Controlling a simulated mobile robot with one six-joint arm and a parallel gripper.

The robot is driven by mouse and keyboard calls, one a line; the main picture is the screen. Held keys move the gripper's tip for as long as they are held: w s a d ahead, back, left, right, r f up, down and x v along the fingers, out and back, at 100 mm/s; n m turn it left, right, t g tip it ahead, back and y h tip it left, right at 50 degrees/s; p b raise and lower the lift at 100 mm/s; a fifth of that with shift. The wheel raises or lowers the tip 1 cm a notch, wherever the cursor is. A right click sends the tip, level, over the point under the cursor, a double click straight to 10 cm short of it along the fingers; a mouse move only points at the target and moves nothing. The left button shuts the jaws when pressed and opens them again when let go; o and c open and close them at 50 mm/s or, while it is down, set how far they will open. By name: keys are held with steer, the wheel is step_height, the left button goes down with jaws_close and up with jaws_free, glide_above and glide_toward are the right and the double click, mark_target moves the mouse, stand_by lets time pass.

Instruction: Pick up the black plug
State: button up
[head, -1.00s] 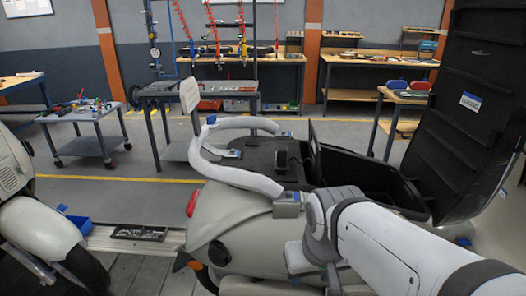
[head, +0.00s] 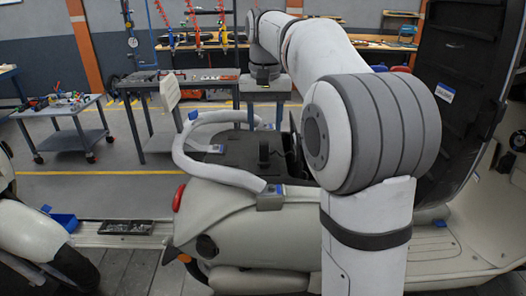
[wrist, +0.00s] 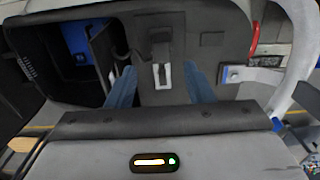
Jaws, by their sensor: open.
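The black plug (head: 264,154) stands up from the dark rear deck of the cream scooter (head: 225,225) in the head view. In the wrist view the black plug (wrist: 161,46) is near the top middle, with a pale slotted piece just below it in the picture. My gripper (head: 265,123) points down above the plug in the head view. In the wrist view my gripper (wrist: 161,76) shows two blue fingers spread apart, one on each side of the plug's line. Nothing is held between them. I cannot tell the exact height gap.
A pale curved rail (head: 180,150) rings the left side of the deck. The raised black seat lid (head: 462,60) stands at the right. An open dark compartment with a blue item (wrist: 75,38) shows in the wrist view. Tool tables stand behind.

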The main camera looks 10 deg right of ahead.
mark_target(264, 143)
step_height(264, 143, down, 2)
steer(key=shift+f, duration=0.15)
steer(key=f, duration=0.4)
steer(key=shift+s+a+f, duration=0.1)
steer(key=shift+s+a, duration=0.1)
steer(key=shift+s, duration=0.1)
steer(key=shift+w+f, duration=0.1)
steer(key=shift+f, duration=0.5)
steer(key=shift+c, duration=0.6)
jaws_close()
